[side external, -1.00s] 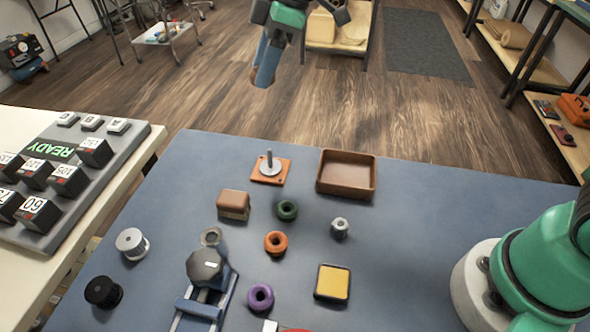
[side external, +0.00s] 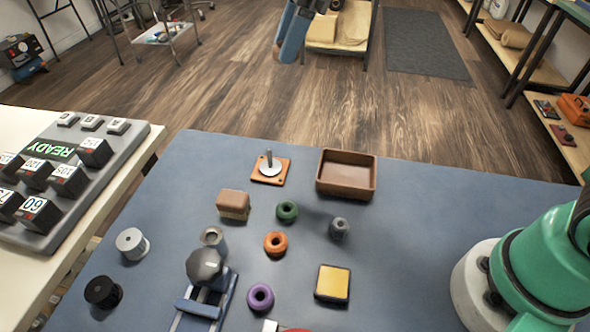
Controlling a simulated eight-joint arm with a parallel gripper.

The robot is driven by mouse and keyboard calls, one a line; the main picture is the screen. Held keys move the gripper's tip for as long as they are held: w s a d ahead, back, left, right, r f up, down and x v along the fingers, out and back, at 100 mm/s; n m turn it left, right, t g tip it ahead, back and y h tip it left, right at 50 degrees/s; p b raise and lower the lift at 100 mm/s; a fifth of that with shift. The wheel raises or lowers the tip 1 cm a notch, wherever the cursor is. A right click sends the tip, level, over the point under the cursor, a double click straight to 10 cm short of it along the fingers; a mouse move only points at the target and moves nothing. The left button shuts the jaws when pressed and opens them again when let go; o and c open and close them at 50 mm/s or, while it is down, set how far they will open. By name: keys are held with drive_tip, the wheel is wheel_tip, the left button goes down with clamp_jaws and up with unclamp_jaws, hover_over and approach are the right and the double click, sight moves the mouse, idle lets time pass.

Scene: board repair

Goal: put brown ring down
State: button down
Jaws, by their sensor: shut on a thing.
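My gripper (side external: 293,38) is at the top edge of the side external view, high above and beyond the table's far edge. Its blue fingers point down, and the rest of it is cut off by the frame. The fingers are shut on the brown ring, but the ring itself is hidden. On the table, a silver peg (side external: 269,157) stands on an orange square plate (side external: 283,180). To its right is an open, empty brown tray (side external: 346,171). A green ring (side external: 287,211), an orange ring (side external: 275,243) and a purple ring (side external: 260,296) lie on the table.
A brown block (side external: 233,204), grey spacer (side external: 339,228), yellow pad (side external: 333,282) and knobbed fixture (side external: 205,266) stand among the rings. A silver spool (side external: 131,242) and black spool (side external: 103,292) are at left. The blue table (side external: 450,210) is clear right of the tray.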

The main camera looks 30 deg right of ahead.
hover_over(340, 179)
drive_tip(key=d, duration=0.1)
drive_tip(key=f, duration=1.6)
drive_tip(key=shift+s+d+f, duration=0.1)
drive_tip(key=shift+s+d, duration=0.05)
drive_tip(key=shift+s, duration=0.05)
drive_tip(key=shift+f, duration=2.5)
drive_tip(key=c, duration=0.9)
unclamp_jaws()
drive_tip(key=shift+f, duration=0.15)
drive_tip(key=shift+o, duration=1)
